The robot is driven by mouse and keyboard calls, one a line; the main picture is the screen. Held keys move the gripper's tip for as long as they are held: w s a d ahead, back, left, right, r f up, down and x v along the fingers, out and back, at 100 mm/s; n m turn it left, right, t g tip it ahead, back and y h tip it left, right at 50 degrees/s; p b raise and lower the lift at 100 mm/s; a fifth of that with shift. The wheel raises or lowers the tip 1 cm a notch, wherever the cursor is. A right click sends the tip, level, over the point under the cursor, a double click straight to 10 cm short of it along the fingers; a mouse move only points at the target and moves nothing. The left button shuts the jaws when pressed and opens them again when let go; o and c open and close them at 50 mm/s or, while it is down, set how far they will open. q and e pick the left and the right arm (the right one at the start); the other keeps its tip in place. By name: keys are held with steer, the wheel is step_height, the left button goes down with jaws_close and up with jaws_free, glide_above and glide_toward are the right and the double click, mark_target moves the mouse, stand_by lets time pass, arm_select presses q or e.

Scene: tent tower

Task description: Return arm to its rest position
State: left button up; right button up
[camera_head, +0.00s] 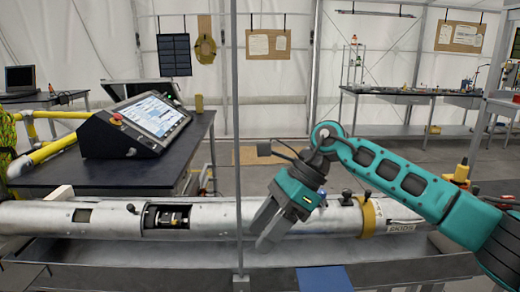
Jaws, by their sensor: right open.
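My right arm (400,178) is teal and comes in from the right, bent at a grey joint above the long metal tube. My right gripper (268,228) hangs at its end, angled down and to the left, in front of the tube. Its grey fingers are open, and I see nothing held between them. My left gripper is not in the picture.
The metal tube (105,222) lies across the front, with a cut-out window and a yellow ring (368,218). A thin upright post (237,130) stands just left of my right gripper. A control panel (140,122) sits on the dark table at left. A workbench (410,92) stands behind.

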steer(key=s+a+m+t+y, duration=0.1)
steer(key=s+a+m+y, duration=0.5)
steer(key=a+m+y, duration=0.5)
steer(key=w+d+f+m+t+h, duration=0.15)
steer(key=d+f+m+t, duration=0.35)
steer(key=m, duration=0.5)
steer(key=d+f+m+t+h, duration=0.3)
steer(key=d+f+m+t, duration=0.15)
steer(key=m+t, duration=0.4)
steer(key=w+d+f+m+t+h, duration=0.1)
steer(key=d+f+m+t+h, duration=0.35)
steer(key=m, duration=0.65)
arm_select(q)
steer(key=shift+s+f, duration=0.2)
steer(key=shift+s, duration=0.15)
arm_select(e)
steer(key=s+d+f+m+g+h, duration=0.2)
steer(key=s+d+f+m, duration=0.4)
steer(key=f, duration=0.3)
steer(key=s+d+f+m+g+h, duration=0.3)
steer(key=s+d+f+m+h, duration=0.2)
steer(key=s+d+f+m, duration=0.2)
steer(key=shift+s+d+f, duration=0.35)
steer(key=shift+s+f, duration=0.6)
steer(key=shift+s, duration=0.25)
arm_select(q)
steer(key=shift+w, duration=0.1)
arm_select(e)
steer(key=shift+c, duration=0.5)
